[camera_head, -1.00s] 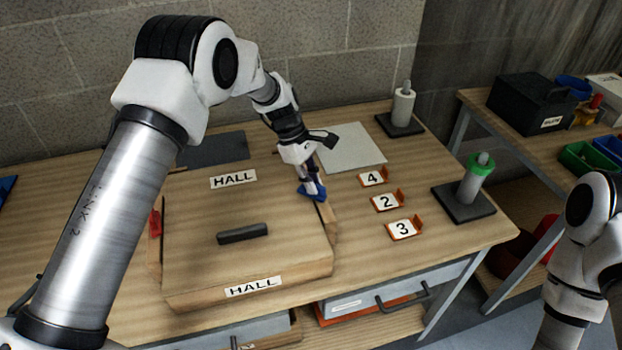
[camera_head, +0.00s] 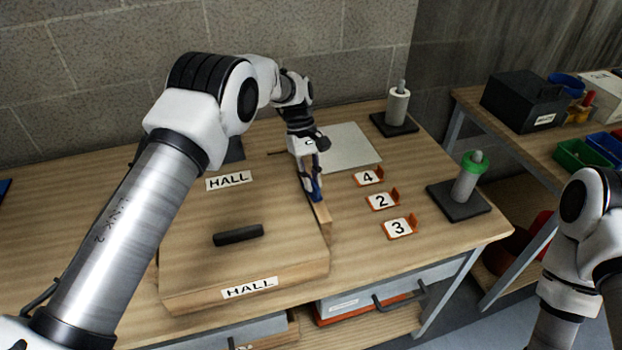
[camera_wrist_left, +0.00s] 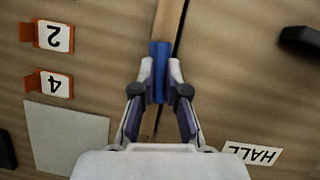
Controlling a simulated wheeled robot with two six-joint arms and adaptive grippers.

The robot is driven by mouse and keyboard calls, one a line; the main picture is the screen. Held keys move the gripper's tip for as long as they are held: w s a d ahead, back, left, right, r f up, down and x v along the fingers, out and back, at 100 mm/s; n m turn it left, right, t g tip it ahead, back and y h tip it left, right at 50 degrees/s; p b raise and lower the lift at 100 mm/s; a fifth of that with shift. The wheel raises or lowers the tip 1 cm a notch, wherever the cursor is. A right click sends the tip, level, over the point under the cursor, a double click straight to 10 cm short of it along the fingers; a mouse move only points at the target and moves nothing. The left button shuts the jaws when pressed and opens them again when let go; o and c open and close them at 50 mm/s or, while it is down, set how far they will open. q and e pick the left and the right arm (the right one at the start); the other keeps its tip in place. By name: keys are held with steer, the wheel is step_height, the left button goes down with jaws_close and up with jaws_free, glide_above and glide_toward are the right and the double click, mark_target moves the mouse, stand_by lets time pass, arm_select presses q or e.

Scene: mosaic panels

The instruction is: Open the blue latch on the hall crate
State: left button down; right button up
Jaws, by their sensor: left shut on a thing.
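The hall crate (camera_head: 190,272) is a flat wooden box with a closed lid, HALL labels and a black handle (camera_head: 238,235). The blue latch (camera_head: 317,195) is at the crate's right side, partly hidden by my left gripper (camera_head: 313,186). In the left wrist view the blue latch (camera_wrist_left: 160,52) is a narrow blue bar lying along the crate's edge strip. My left gripper (camera_wrist_left: 160,80) is shut on it, one finger on each side. My right gripper is out of view; only part of that arm shows at the right.
Orange number stands 4 (camera_head: 369,177), 2 (camera_head: 382,201) and 3 (camera_head: 399,228) stand right of the crate. A grey plate (camera_head: 347,148) lies behind them. Two posts on dark bases, one with a green ring (camera_head: 474,158), stand farther right.

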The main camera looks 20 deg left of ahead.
arm_select(q)
steer(key=shift+s+f, duration=0.1)
steer(key=shift+f, duration=0.05)
steer(key=c, duration=1.2)
jaws_free()
steer(key=v, duration=1.2)
steer(key=shift+d, duration=0.1)
